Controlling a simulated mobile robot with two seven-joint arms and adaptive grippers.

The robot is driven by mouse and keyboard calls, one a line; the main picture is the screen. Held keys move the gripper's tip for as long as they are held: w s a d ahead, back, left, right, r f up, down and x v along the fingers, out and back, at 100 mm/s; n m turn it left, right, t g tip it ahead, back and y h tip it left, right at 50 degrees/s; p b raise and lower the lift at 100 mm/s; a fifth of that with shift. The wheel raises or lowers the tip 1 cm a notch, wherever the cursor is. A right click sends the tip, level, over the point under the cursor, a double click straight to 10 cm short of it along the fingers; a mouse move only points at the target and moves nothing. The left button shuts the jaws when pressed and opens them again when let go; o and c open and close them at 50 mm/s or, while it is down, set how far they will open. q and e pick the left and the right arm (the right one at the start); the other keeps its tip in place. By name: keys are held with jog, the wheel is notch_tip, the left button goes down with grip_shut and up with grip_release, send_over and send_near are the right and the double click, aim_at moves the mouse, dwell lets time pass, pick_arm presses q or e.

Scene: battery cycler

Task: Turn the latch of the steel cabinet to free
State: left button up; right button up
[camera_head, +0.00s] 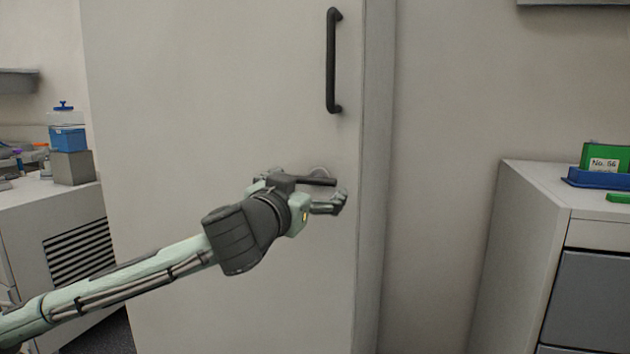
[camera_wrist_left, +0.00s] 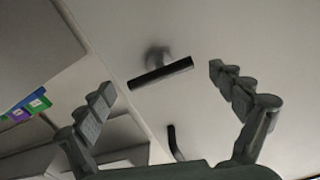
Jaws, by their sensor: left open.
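The steel cabinet (camera_head: 220,90) is a tall pale door with a black vertical bar handle (camera_head: 332,60) near its right edge. Its latch (camera_head: 316,181) is a dark lever below the handle, lying about level in the head view. In the left wrist view the latch (camera_wrist_left: 160,73) shows as a dark bar on a round mount, with the handle (camera_wrist_left: 174,142) farther down. My left gripper (camera_head: 331,192) is at the latch, partly covering it. In the wrist view its open fingers (camera_wrist_left: 161,80) stand either side of the lever, with gaps. My right gripper is not in view.
A grey drawer unit (camera_head: 520,230) stands at the right, with a green box (camera_head: 603,157) in a blue tray (camera_head: 590,179) on top. A bench (camera_head: 45,215) with a blue-and-clear container (camera_head: 67,135) is at the left. Bare wall lies right of the cabinet.

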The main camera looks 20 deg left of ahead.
aim_at(320, 177)
pick_arm(q)
jog(key=shift+w, duration=1.1)
jog(key=shift+d, duration=0.1)
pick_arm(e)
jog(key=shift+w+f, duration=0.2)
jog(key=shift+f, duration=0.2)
pick_arm(q)
jog(key=shift+c, duration=0.2)
jog(key=c, duration=1)
jog(key=shift+c, duration=0.5)
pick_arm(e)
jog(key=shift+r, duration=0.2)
